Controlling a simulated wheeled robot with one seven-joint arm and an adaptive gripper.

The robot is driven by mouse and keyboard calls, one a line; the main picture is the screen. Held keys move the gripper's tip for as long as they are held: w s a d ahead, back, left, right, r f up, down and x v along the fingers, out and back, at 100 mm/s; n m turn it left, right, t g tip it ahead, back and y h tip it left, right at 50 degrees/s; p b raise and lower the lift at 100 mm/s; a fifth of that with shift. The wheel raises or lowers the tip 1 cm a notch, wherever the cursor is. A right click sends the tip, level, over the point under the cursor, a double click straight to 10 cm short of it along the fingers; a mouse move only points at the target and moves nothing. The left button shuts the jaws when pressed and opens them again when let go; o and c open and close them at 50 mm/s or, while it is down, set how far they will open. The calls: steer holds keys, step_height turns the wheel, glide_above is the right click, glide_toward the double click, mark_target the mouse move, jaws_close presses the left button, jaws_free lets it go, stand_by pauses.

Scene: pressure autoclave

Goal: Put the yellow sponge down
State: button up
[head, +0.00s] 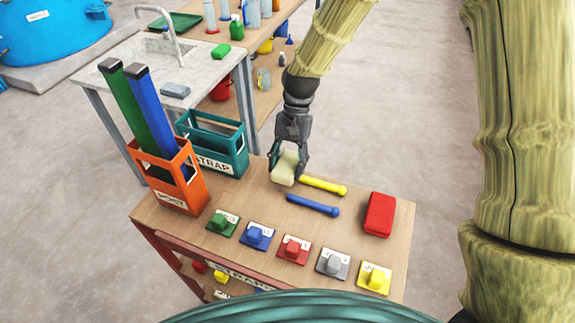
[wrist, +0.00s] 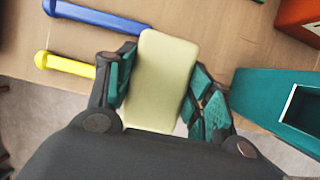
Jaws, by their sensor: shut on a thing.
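The pale yellow sponge (head: 285,168) is held between the fingers of my gripper (head: 288,160), at the far edge of the wooden table (head: 180,222). In the wrist view the sponge (wrist: 160,80) stands lengthwise between the two teal-padded fingers of my gripper (wrist: 160,90), which press on its sides. The head view shows the sponge low over the tabletop. I cannot tell whether its lower end touches the wood.
A yellow bolt-like rod (head: 323,186) and a blue one (head: 313,205) lie right beside the sponge. A teal STRAP crate (head: 225,150) and an orange POST crate (head: 185,185) stand left. A red box (head: 379,215) lies right. Several coloured knobbed plates (head: 291,250) line the near edge.

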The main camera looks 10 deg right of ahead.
steer(key=shift+s+f, duration=0.1)
steer(key=shift+f, duration=0.5)
steer(key=shift+f, duration=0.45)
steer(key=o, duration=0.7)
steer(key=shift+o, duration=1)
steer(key=shift+f, duration=0.1)
steer(key=shift+r, duration=0.6)
steer(key=b+v, duration=0.3)
steer(key=v, duration=0.9)
